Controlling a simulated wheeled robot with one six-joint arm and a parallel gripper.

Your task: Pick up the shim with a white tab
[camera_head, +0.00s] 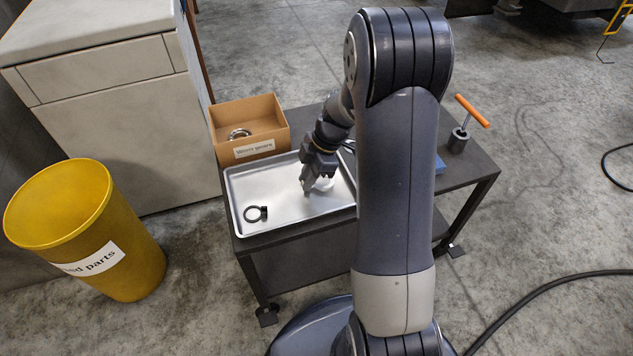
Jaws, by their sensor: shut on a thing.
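My gripper (306,190) points down over the metal tray (240,192) on the dark cart. It is shut on a thin, pale thing, which I take to be the shim with a white tab (324,184). Its pale, rounded part shows just right of the fingers, low over the tray. The fingers and wrist hide much of it, and I cannot tell whether it still touches the tray.
A cardboard box (253,151) with a label and a metal ring (239,134) inside stands behind the tray. An orange-handled tool (460,138) stands at the cart's right. A yellow bin (125,262) is at the left. My arm hides the cart's middle.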

